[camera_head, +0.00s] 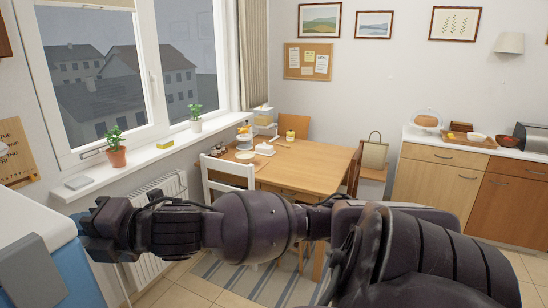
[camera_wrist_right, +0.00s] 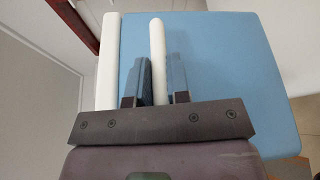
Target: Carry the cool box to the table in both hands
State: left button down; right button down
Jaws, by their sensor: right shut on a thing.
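The cool box (camera_head: 60,265) is at the lower left of the head view, with a blue body and a white lid; only part of it shows. Its blue side also fills much of the right wrist view (camera_wrist_right: 230,75). My right arm reaches across the head view, and my right gripper (camera_head: 82,235) is at the box's right side. In the right wrist view my right gripper (camera_wrist_right: 157,85) is shut on the box's white handle bar (camera_wrist_right: 157,45). What the box rests on is hidden. My left gripper is not in view. The wooden table (camera_head: 318,165) stands further off, mid-picture.
A white chair (camera_head: 228,170) stands at the table's near left. Dishes and a teapot (camera_head: 264,149) sit on the table's left part; its right part is bare. A striped rug (camera_head: 240,281) lies on the tiles. A radiator (camera_head: 165,195) is under the window sill; cabinets (camera_head: 440,180) stand at right.

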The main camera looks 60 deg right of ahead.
aim_at(310, 176)
jog(key=z, duration=1.2)
jog(key=i+z, duration=0.15)
jog(key=z, duration=0.25)
jog(key=i, duration=1.3)
jog(key=i+z, duration=0.1)
jog(key=i, duration=1.2)
